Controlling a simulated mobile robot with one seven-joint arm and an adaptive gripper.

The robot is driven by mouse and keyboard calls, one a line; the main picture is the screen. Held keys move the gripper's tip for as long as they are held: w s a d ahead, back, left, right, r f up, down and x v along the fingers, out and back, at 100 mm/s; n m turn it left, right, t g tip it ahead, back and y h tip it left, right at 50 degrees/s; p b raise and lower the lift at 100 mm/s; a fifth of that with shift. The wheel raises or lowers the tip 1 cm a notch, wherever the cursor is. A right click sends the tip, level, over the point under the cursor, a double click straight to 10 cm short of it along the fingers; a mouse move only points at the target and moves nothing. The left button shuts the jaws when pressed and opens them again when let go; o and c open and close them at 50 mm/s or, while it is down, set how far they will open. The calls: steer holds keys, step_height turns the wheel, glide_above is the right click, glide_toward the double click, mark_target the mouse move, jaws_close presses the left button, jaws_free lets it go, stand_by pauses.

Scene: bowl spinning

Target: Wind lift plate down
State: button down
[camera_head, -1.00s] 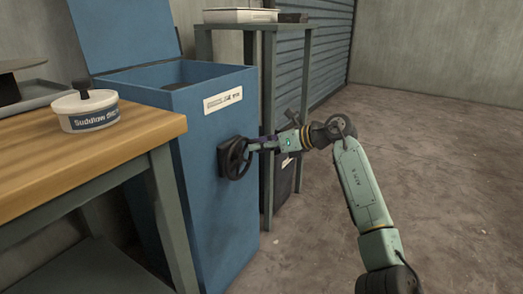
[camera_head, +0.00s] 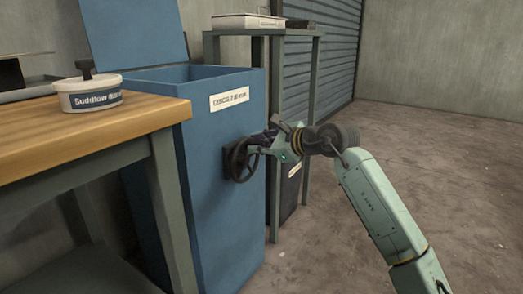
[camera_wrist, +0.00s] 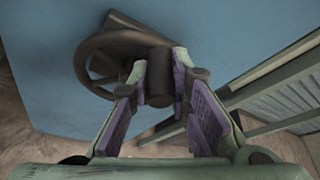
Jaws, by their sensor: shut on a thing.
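The dark handwheel (camera_head: 238,160) is mounted on the side of a blue open-topped bin (camera_head: 222,165). It also shows at upper left in the wrist view (camera_wrist: 90,60). My gripper (camera_head: 256,145) reaches it from the right. In the wrist view, its purple-padded fingers (camera_wrist: 160,75) are shut around the dark cylindrical handle (camera_wrist: 158,88) that sticks out from the wheel's rim. The handle is at the upper right part of the wheel in the head view. No lift plate shows; the inside of the bin is mostly hidden.
A wooden-topped workbench (camera_head: 90,130) at left carries a labelled white tub (camera_head: 90,98) with a dark knob. The bin's blue lid (camera_head: 135,35) stands open. A grey-green rack (camera_head: 265,34) stands behind the bin, close to my gripper. The floor at right is clear.

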steer(key=shift+s+a+n, duration=0.15)
steer(key=shift+a+n, duration=0.15)
stand_by(0.4)
steer(key=c, duration=1.5)
jaws_free()
steer(key=shift+d, duration=0.1)
steer(key=v, duration=1.2)
steer(key=shift+s, duration=0.1)
